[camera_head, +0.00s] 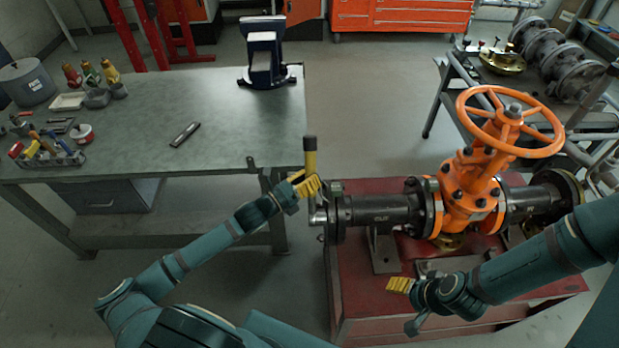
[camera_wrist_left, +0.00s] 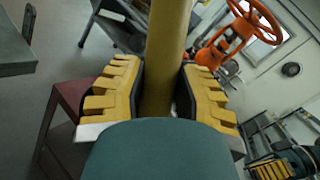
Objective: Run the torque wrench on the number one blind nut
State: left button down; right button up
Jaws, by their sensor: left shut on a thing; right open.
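My left gripper (camera_head: 308,187) is shut on the yellow shaft of the torque wrench (camera_head: 310,160), whose dark grip points up. The wrench stands upright, its lower end at the blind flange (camera_head: 333,214) on the left end of the pipe. Whether it sits on a nut, and on which one, I cannot tell. The left wrist view shows the yellow shaft (camera_wrist_left: 166,60) between both yellow-padded fingers (camera_wrist_left: 160,95).
The red stand (camera_head: 370,290) carries the pipe. A green-topped workbench (camera_head: 215,110) at left holds a blue vise (camera_head: 265,55), a dark flat tool (camera_head: 185,133), bottles and a tool holder. A cart (camera_head: 460,95) with flanges stands back right. Floor between bench and cart is clear.

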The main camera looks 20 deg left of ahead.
pick_arm(q)
jog(key=shift+w+d+r+p, duration=0.15)
jog(key=shift+d+p, duration=0.2)
jog(key=shift+p, duration=0.45)
dwell(0.9)
jog(key=shift+a+p, duration=0.2)
jog(key=shift+p, duration=0.5)
dwell(0.4)
jog(key=shift+a, duration=0.15)
